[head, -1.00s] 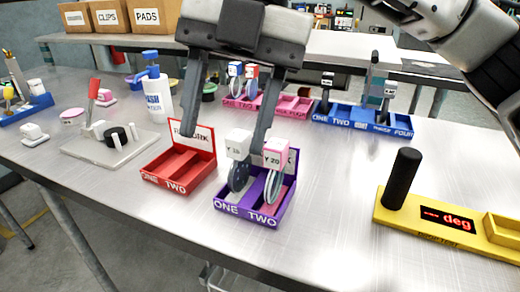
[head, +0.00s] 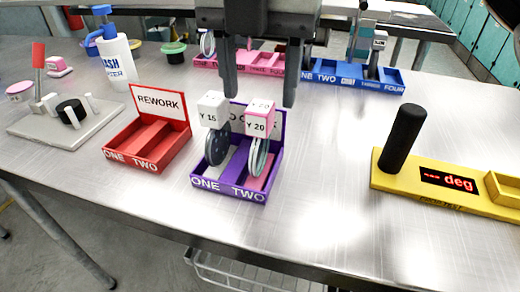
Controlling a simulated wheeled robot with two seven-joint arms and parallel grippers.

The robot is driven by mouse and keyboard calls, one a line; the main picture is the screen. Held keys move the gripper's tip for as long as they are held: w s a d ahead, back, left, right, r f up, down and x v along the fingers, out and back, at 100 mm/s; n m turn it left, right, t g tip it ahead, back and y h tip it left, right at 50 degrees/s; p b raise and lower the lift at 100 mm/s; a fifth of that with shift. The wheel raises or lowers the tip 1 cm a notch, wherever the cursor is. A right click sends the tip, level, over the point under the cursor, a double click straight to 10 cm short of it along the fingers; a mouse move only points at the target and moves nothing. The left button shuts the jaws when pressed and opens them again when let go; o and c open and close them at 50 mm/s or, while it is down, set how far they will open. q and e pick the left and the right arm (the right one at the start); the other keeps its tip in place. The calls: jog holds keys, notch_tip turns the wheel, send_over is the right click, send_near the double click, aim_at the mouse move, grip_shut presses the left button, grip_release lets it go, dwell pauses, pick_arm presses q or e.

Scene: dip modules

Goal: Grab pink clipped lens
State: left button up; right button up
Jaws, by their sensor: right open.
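The pink clipped lens (head: 260,122) stands upright in compartment TWO of the purple tray (head: 228,188). Its pink-edged clip block reads Y 20 and its round lens hangs below. A white clipped lens (head: 212,112) marked Y 15 stands beside it in compartment ONE. My right gripper (head: 260,98) is open, its two fingers pointing down just behind and above the clip blocks, one finger near each side of the pink block. It appears empty, and I cannot tell whether it touches anything. My left gripper is not in view.
A red REWORK tray (head: 150,145) stands left of the purple tray. A yellow gauge (head: 440,185) with a black post is at right. Bare table lies between purple tray and gauge.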

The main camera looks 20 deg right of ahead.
aim_at(260, 106)
jog(key=f, duration=0.5)
jog(key=shift+w+d+f, duration=0.1)
jog(key=shift+w+d, duration=0.05)
jog(key=shift+w, duration=0.05)
grip_shut()
